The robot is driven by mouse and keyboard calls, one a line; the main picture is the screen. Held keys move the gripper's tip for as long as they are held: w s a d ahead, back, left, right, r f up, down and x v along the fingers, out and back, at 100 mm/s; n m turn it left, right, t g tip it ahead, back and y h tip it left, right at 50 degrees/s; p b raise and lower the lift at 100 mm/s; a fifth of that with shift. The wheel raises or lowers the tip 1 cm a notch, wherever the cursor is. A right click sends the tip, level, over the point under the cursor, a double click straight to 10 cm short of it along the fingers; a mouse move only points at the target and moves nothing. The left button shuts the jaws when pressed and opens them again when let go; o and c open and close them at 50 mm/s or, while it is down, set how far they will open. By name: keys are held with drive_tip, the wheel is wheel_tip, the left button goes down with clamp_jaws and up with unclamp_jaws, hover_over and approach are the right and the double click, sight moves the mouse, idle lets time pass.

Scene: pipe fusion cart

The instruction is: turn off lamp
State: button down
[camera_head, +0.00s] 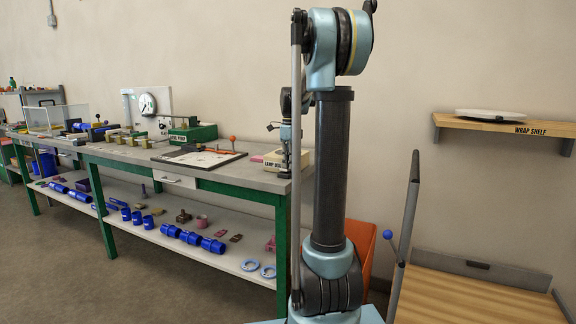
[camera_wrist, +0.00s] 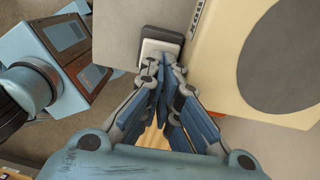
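A small white switch plate in a dark frame (camera_wrist: 162,46) lies on the grey bench top in the wrist view. My gripper (camera_wrist: 164,64) points at it, with its fingertips together at the plate's near edge; I cannot tell if they touch it. Beside it on the right is a cream box (camera_wrist: 224,60) with a large dark grey round patch and partly cut-off lettering. I cannot tell whether a lamp is lit.
The green-framed bench (camera_head: 190,174) holds a white board (camera_head: 200,157), a green device (camera_head: 193,132) and a gauge panel (camera_head: 148,104). Blue fittings lie on its lower shelf (camera_head: 150,217). A wooden-topped cart (camera_head: 450,297) and a wall shelf (camera_head: 505,126) are at right. Open floor lies at left.

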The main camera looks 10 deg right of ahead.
drive_tip(key=shift+w+d, duration=0.15)
drive_tip(key=shift+w+r, duration=0.15)
drive_tip(key=shift+r, duration=0.05)
wheel_tip(320, 180, up, 8)
drive_tip(key=shift+f, duration=0.25)
drive_tip(key=shift+r, duration=0.1)
wheel_tip(320, 180, up, 6)
drive_tip(key=g, duration=0.1)
drive_tip(key=shift+w+d+y, duration=0.25)
drive_tip(key=shift+w+y, duration=0.05)
idle(0.4)
